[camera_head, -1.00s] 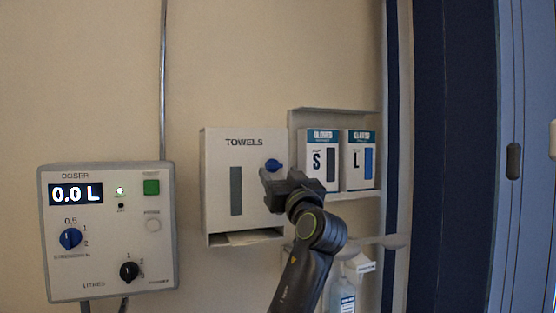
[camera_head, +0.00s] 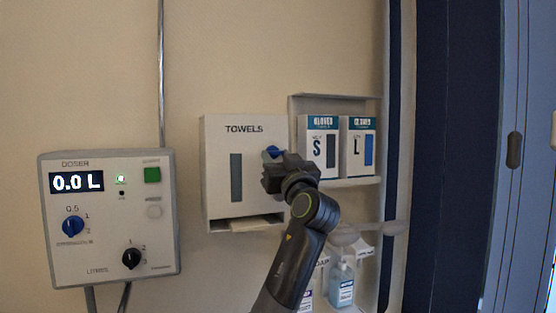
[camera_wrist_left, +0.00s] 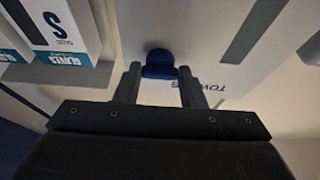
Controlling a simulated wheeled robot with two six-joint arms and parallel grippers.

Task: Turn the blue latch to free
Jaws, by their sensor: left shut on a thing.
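The blue latch (camera_head: 273,152) is a small blue knob on the front of the white TOWELS dispenser (camera_head: 218,190), near its right edge. My left gripper (camera_head: 270,167) is up against the dispenser front and hides part of the latch in the head view. In the left wrist view the latch (camera_wrist_left: 159,62) sits between the two fingers (camera_wrist_left: 159,74), which are shut on it. How far the latch is turned is hard to tell. My right gripper is not in view.
Glove boxes marked S (camera_head: 318,152) and L (camera_head: 358,150) stand on a shelf just right of the gripper. Bottles (camera_head: 342,285) stand below. A DOSER panel (camera_head: 108,270) with knobs is at the left. Bare wall lies between panel and dispenser.

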